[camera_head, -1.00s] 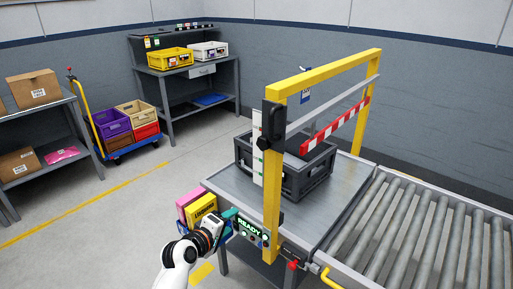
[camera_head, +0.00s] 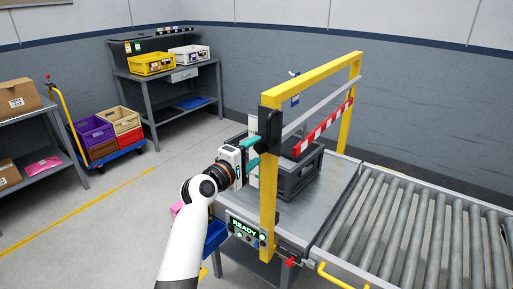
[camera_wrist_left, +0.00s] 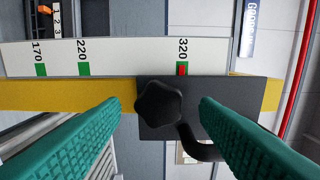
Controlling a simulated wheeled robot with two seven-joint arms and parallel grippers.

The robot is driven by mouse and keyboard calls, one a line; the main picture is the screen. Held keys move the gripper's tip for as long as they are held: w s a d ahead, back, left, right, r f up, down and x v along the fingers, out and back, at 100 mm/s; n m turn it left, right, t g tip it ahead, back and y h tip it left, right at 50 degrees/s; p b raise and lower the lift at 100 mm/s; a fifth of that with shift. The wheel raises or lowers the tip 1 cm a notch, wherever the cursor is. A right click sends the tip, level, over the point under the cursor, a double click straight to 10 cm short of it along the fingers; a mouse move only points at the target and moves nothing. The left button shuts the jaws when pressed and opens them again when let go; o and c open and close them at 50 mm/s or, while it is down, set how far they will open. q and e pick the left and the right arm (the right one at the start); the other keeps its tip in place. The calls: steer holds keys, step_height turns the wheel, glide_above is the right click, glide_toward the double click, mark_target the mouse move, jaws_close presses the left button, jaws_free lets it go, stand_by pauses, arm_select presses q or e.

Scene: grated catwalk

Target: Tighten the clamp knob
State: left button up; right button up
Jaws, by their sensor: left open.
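The clamp knob (camera_wrist_left: 160,103) is a black, lobed knob on a black clamp block (camera_wrist_left: 228,92). In the left wrist view it sits between my left gripper's (camera_wrist_left: 160,106) two teal fingers, with gaps on both sides. The gripper is open and not touching it. A white scale (camera_wrist_left: 120,57) beside the yellow post (camera_wrist_left: 60,96) reads 170, 220 and 320 with green marks; a red mark sits at 320. In the head view, my left gripper (camera_head: 251,143) is at the clamp block (camera_head: 269,122) on the yellow post (camera_head: 268,200); the knob is hard to make out there.
A dark grey crate (camera_head: 300,175) stands on the metal table (camera_head: 325,205) under the yellow frame. A panel reading READY (camera_head: 243,228) is on the table's front. A roller conveyor (camera_head: 400,230) runs at right. A bar with red and white stripes (camera_head: 325,127) spans the frame.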

arm_select(q)
steer(key=shift+x, duration=0.8)
steer(key=shift+w+d, duration=0.15)
steer(key=c, duration=1)
steer(key=shift+f, duration=0.1)
arm_select(e)
steer(key=shift+s+a, duration=0.2)
steer(key=shift+a, duration=0.15)
